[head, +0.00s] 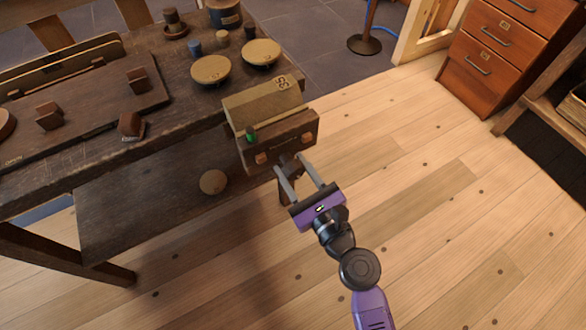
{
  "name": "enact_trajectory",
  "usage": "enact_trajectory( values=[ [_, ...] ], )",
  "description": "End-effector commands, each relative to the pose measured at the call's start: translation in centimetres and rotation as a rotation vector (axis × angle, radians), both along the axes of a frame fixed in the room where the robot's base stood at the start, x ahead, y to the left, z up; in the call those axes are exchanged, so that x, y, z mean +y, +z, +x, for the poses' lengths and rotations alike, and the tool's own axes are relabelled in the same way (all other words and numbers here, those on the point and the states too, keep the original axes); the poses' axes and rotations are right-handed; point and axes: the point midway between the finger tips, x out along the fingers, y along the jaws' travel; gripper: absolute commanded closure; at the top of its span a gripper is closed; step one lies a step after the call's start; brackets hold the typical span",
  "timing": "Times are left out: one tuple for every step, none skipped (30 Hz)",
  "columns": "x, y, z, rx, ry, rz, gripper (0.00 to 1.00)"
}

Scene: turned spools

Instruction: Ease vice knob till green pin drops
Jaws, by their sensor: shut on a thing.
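The vice (262,101) is a brass-coloured block with a brown wooden front jaw (290,137), fixed at the right end of the dark workbench. The green pin (250,135) stands up at the left of the front jaw, by the gap between the jaws. Its lower part is hidden. My gripper (292,172) reaches up from below right to the front of the vice.
Two round tan discs (212,69) lie on the bench (170,110) behind the vice, near small pegs and pots. Dark wooden blocks (131,124) sit at the left. A drawer cabinet (500,50) stands at the upper right. The plank floor (430,200) to the right is clear.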

Motion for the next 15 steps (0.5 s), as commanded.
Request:
enact_trajectory(
  values=[
    [-0.02, -0.17, 0.02, -0.024, 0.0, -0.033, 0.98],
    [-0.04, -0.15, 0.03, -0.04, -0.001, -0.057, 0.98],
    [-0.06, -0.15, 0.04, -0.061, -0.001, -0.089, 0.98],
    [-0.08, -0.15, 0.05, -0.077, -0.001, -0.111, 0.98],
    [-0.09, -0.14, 0.06, -0.093, -0.001, -0.136, 0.98],
    [-0.11, -0.17, 0.07, -0.114, -0.001, -0.168, 0.98],
    [-0.12, -0.17, 0.09, -0.129, -0.001, -0.191, 0.98],
    [-0.13, -0.16, 0.1, -0.147, -0.001, -0.215, 0.98],
    [-0.14, -0.15, 0.11, -0.168, -0.001, -0.248, 0.98],
    [-0.14, -0.12, 0.12, -0.184, -0.002, -0.27, 0.98],
    [-0.15, -0.11, 0.12, -0.2, -0.002, -0.294, 0.98],
    [-0.16, -0.1, 0.13, -0.222, -0.001, -0.326, 0.98],
    [-0.16, -0.1, 0.13, -0.237, -0.001, -0.349, 0.98],
    [-0.17, -0.1, 0.15, -0.253, -0.001, -0.373, 0.98],
    [-0.17, -0.11, 0.15, -0.275, -0.001, -0.405, 0.98]
  ],
)
